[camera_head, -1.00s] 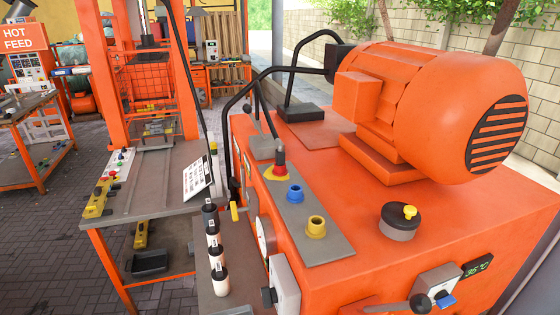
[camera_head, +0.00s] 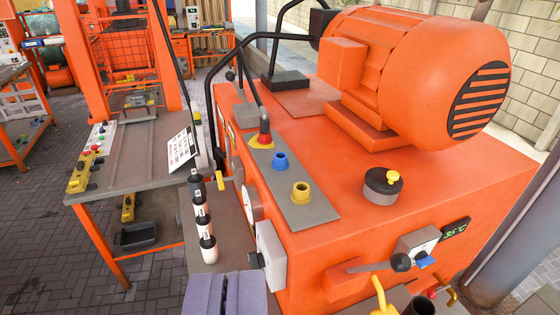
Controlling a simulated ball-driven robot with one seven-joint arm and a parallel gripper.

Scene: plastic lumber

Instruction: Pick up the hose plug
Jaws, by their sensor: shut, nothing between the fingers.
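The hose plug appears to be the dark grey end piece (camera_head: 264,124) of a black hose, standing upright at a red and yellow socket on the grey strip (camera_head: 312,212) on top of the orange machine. I cannot tell how firmly it sits there. A blue socket (camera_head: 281,162) and a yellow socket (camera_head: 300,193) stand nearer in the same row, both without a hose. I cannot make out my gripper in the view.
An orange motor (camera_head: 420,75) stands behind right, with a grey cap (camera_head: 382,187) before it. White bottles (camera_head: 207,240) stand left. A purple-grey slotted block (camera_head: 225,295) is at the bottom edge. A lever (camera_head: 375,266) juts from the machine's front.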

